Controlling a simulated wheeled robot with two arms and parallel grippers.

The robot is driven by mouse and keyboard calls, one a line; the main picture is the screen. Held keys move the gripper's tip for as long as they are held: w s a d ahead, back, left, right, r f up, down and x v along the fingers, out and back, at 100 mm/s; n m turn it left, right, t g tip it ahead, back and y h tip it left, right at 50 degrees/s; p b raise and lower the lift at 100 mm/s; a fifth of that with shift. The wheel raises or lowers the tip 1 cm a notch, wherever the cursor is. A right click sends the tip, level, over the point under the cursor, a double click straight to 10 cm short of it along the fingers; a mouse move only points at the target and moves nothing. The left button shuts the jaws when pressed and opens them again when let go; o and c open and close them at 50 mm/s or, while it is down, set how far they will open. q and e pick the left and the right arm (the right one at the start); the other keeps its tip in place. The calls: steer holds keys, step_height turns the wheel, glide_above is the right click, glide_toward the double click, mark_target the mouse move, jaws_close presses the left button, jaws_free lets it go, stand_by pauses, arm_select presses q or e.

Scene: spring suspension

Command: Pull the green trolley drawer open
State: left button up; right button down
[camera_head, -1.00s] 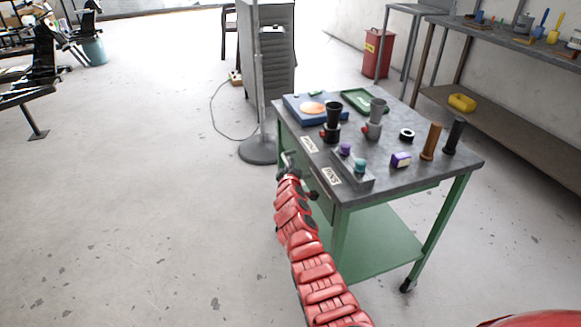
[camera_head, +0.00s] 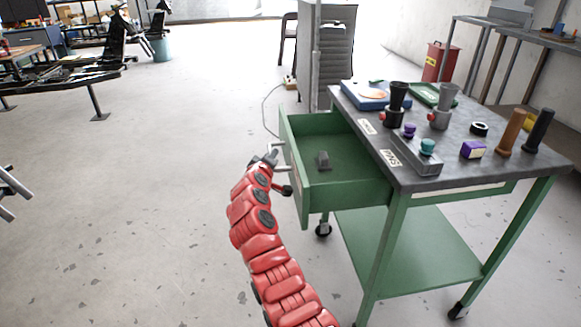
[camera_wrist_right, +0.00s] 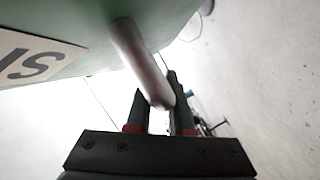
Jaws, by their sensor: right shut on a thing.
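The green trolley (camera_head: 405,265) stands on the right in the head view. Its green drawer (camera_head: 345,160) is pulled well out of the left side, with a small dark grey block (camera_head: 322,160) inside. My right gripper (camera_head: 272,155) is at the drawer's front, shut on the metal drawer handle (camera_head: 280,147). In the right wrist view the handle (camera_wrist_right: 140,60) runs down between the two fingers (camera_wrist_right: 155,108), below the green drawer front (camera_wrist_right: 100,30) with its white label. A metal part (camera_head: 12,188) at the left edge may be my left gripper; its jaws cannot be made out.
The trolley top (camera_head: 440,165) holds black and grey cups, a blue tray, a purple box, a tape roll and two upright cylinders. A grey partition (camera_head: 328,55) stands behind. A workbench and red bin (camera_head: 438,62) are at the back right.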

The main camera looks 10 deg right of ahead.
steer(key=shift+a+f+b, duration=0.1)
steer(key=shift+a+b, duration=0.35)
steer(key=shift+a, duration=0.7)
steer(key=c, duration=0.8)
jaws_free()
steer(key=p+v, duration=0.5)
steer(key=v, duration=1.2)
steer(key=shift+s, duration=0.2)
steer(key=shift+a, duration=0.1)
